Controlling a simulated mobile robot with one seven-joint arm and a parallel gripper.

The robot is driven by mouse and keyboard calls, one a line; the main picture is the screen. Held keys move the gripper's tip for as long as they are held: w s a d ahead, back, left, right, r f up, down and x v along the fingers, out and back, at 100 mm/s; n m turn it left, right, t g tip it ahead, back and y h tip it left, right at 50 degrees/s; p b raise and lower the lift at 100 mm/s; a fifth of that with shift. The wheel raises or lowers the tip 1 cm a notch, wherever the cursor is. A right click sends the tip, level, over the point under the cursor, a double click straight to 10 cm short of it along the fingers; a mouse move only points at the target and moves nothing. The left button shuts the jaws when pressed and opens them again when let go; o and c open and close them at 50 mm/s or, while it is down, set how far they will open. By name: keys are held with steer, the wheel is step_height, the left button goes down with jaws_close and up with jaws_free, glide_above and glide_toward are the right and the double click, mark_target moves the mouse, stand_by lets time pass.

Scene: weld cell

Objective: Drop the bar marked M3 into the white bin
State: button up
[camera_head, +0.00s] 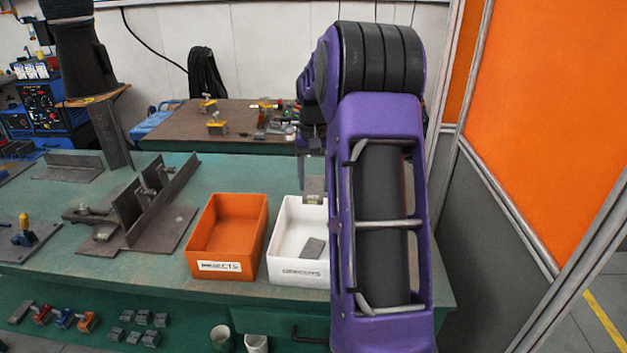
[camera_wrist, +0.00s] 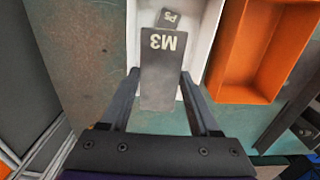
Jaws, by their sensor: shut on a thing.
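My gripper (camera_head: 313,172) is shut on a dark grey bar marked M3 (camera_wrist: 164,88). In the head view the bar (camera_head: 314,190) hangs from the fingers over the white bin (camera_head: 284,232), near its back part, with its lower end apparently above the bin floor. In the wrist view the white bin (camera_wrist: 198,45) lies beneath and beyond the bar. A smaller-looking bar marked P5 (camera_wrist: 169,18) lies in the white bin; it also shows in the head view (camera_head: 313,248). My arm hides the white bin's right side in the head view.
An orange bin (camera_head: 227,232) stands just left of the white bin. A steel angle fixture (camera_head: 150,205) stands on the green bench (camera_head: 120,275) further left. Several clamps and blocks lie on the lower front shelf. An orange partition (camera_head: 555,110) stands at the right.

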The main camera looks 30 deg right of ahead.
step_height(320, 180, down, 5)
steer(key=b, duration=0.3)
steer(key=shift+b, duration=0.4)
steer(key=o, duration=1.2)
steer(key=shift+o, duration=1.1)
steer(key=shift+f, duration=0.1)
step_height(320, 180, up, 18)
steer(key=p, duration=0.3)
glide_above(314, 186)
steer(key=shift+s+f, duration=0.15)
steer(key=shift+f, duration=0.05)
steer(key=shift+f, duration=0.1)
